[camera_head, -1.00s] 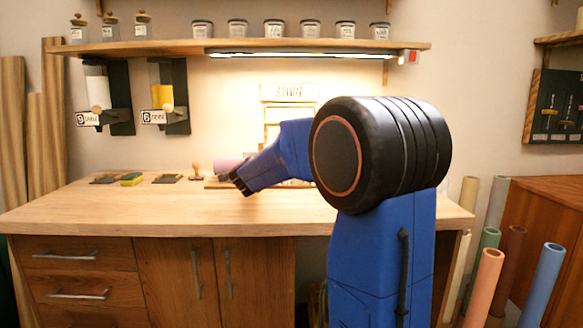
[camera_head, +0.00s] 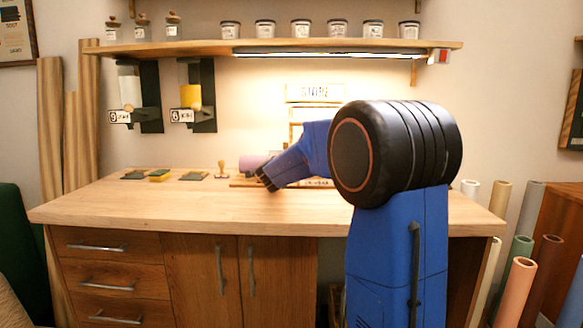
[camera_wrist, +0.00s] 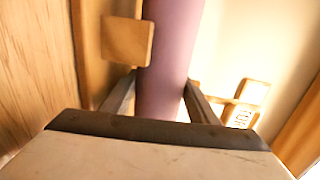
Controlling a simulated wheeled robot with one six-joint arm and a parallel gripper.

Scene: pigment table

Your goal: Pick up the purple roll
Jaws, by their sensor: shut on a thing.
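The purple roll (camera_head: 252,162) shows at the back of the workbench (camera_head: 190,203), partly hidden behind my gripper. In the wrist view the purple roll (camera_wrist: 168,50) runs lengthwise up the picture between my two fingers. My gripper (camera_head: 266,181) is shut on the roll; it also shows in the wrist view (camera_wrist: 162,98). I cannot tell from these views whether the roll still touches what is beneath it.
A wooden stamp (camera_head: 222,170) and several dark pads, one with a yellow sponge (camera_head: 159,175), lie left of the roll. A shelf with jars (camera_head: 270,47) and two dispensers (camera_head: 190,95) are above. Coloured rolls (camera_head: 517,292) stand at the right. The bench front is clear.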

